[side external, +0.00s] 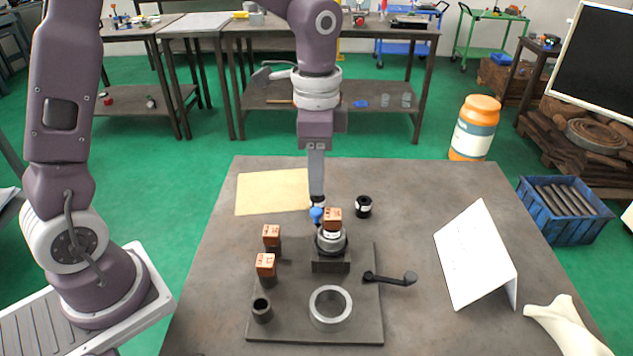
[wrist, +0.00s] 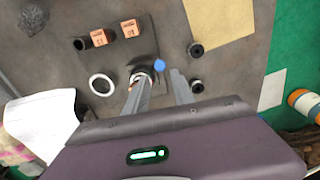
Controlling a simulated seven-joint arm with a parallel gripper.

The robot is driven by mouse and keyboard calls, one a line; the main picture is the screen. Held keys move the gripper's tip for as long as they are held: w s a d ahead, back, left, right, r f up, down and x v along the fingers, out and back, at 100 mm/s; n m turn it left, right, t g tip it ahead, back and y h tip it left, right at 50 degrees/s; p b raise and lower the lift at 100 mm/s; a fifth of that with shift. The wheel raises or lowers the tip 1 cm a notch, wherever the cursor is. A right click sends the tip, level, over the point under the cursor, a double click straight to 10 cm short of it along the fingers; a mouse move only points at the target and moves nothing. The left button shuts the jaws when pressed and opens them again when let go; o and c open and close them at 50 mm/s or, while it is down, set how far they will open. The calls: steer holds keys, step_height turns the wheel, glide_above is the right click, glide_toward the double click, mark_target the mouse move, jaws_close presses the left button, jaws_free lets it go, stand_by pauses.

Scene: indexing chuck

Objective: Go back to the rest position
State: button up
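My gripper (side external: 317,194) points down above the back of the work table, behind the chuck. In the wrist view its two fingers (wrist: 160,78) are apart with nothing held between them. The chuck (side external: 331,241) stands on a dark base plate (side external: 290,330) with a copper-coloured block (side external: 333,214) in its top. A blue knob (side external: 317,214) is beside the chuck, close to the fingertips in the picture; I cannot tell whether they touch. In the wrist view the left finger partly covers the chuck (wrist: 141,69).
Two copper blocks (side external: 271,233) (side external: 265,263) sit on holders at the left, near an empty holder (side external: 261,311). A metal ring (side external: 347,307) and a crank handle (side external: 392,279) are in front. A black cylinder (side external: 364,207) and yellow sheet (side external: 265,192) lie behind; a white panel (side external: 475,255) stands right.

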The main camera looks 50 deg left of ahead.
steer(key=s+a+r+n+t, duration=0.2)
steer(key=s+r+n, duration=0.2)
steer(key=s, duration=0.6)
steer(key=s+a+r+n+t, duration=0.2)
steer(key=s+r+n+t, duration=0.1)
steer(key=s, duration=0.7)
steer(key=shift+r+n+t, duration=0.3)
steer(key=shift+r+n, duration=0.35)
steer(key=shift+n, duration=0.35)
stand_by(0.6)
